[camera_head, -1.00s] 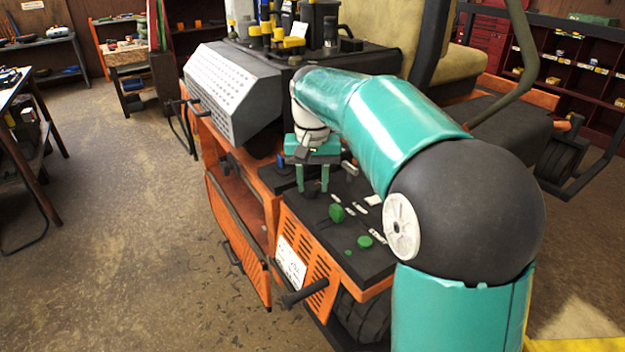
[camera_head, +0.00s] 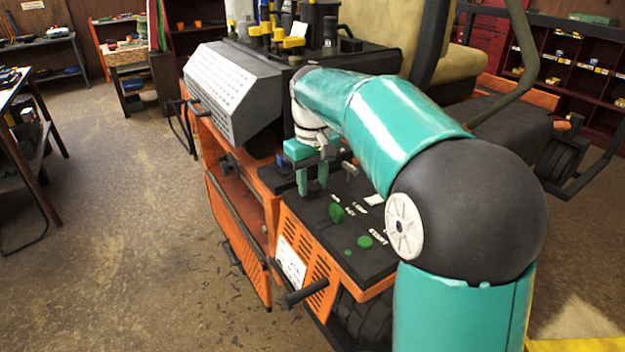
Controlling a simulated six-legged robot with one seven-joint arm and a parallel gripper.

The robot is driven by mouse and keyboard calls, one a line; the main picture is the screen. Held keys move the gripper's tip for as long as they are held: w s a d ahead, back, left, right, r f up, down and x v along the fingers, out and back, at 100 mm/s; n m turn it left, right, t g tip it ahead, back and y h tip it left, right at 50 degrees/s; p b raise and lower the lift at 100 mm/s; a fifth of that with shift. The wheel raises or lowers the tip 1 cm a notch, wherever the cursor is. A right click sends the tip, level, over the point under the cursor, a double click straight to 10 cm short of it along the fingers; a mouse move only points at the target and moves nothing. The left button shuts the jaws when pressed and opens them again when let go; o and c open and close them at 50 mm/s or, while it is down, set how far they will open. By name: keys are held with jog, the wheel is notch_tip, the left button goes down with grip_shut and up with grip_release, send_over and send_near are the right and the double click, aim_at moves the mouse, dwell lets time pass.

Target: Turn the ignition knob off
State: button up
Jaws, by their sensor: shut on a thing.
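My gripper (camera_head: 313,184) reaches down onto the dark control panel (camera_head: 318,220) of the orange machine, at the panel's far end. Its two green fingers are upright and close together, with the tips at the panel surface. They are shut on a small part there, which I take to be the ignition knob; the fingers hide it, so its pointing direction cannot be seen. A green knob (camera_head: 336,213) stands on the panel nearer to me, apart from the gripper. A second round green knob (camera_head: 364,241) sits closer still, beside white lettering.
A grey lever (camera_head: 349,169) stands just right of my gripper. A perforated grey cover (camera_head: 232,92) and yellow-capped bottles (camera_head: 293,45) rise behind it. An orange flap (camera_head: 237,240) hangs open at the left.

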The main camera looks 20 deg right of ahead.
aim_at(313, 185)
jog(key=shift+r, duration=0.1)
jog(key=o, duration=1)
notch_tip(313, 185, up, 14)
jog(key=shift+f, duration=0.15)
jog(key=shift+s, duration=0.1)
